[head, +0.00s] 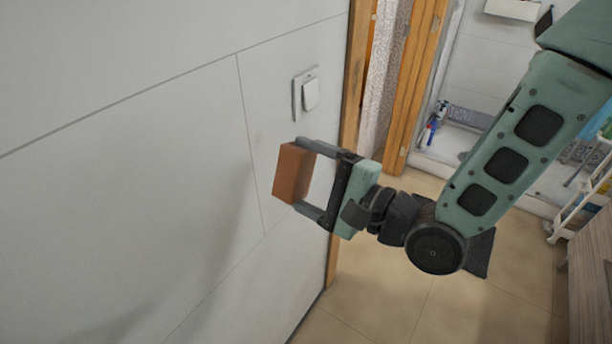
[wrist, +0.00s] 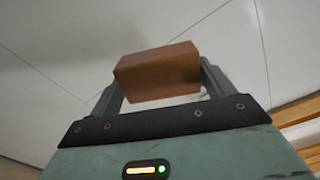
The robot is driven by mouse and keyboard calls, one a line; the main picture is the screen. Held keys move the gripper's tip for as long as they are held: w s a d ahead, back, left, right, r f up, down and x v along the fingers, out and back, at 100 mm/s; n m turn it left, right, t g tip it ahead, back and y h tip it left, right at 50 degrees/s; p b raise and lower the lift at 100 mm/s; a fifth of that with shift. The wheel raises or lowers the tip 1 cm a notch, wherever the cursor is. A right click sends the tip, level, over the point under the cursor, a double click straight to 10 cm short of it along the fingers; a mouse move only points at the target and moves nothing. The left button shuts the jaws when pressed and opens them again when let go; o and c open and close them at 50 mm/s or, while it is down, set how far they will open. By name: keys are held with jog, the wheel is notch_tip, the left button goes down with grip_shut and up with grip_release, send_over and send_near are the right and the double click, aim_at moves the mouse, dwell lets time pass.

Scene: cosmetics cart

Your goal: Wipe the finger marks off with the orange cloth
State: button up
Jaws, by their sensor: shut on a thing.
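The orange cloth (head: 292,172) looks like a brown-orange block in the head view. My gripper (head: 308,176) is shut on it, one finger above and one below. The cloth also shows between the fingers in the wrist view (wrist: 157,73). It is held in front of the white tiled wall (head: 150,160), just below a light switch (head: 309,93). I cannot tell whether the cloth touches the wall. Soft grey smudges show on the wall at the lower left; I cannot tell whether they are shadows or finger marks.
A wooden door frame (head: 347,120) stands right of the switch. Beyond it are a glass shower enclosure and a white rack (head: 585,195) at the right. A wooden cabinet (head: 590,285) is at the lower right edge. The tiled floor (head: 400,300) between is clear.

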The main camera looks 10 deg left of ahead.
jog(key=shift+a+r, duration=0.1)
jog(key=shift+a, duration=0.15)
jog(key=shift+x, duration=2.8)
jog(key=shift+x, duration=0.9)
jog(key=shift+w+d, duration=0.5)
jog(key=shift+w, duration=0.35)
jog(key=shift+w+d, duration=0.3)
jog(key=shift+w, duration=0.7)
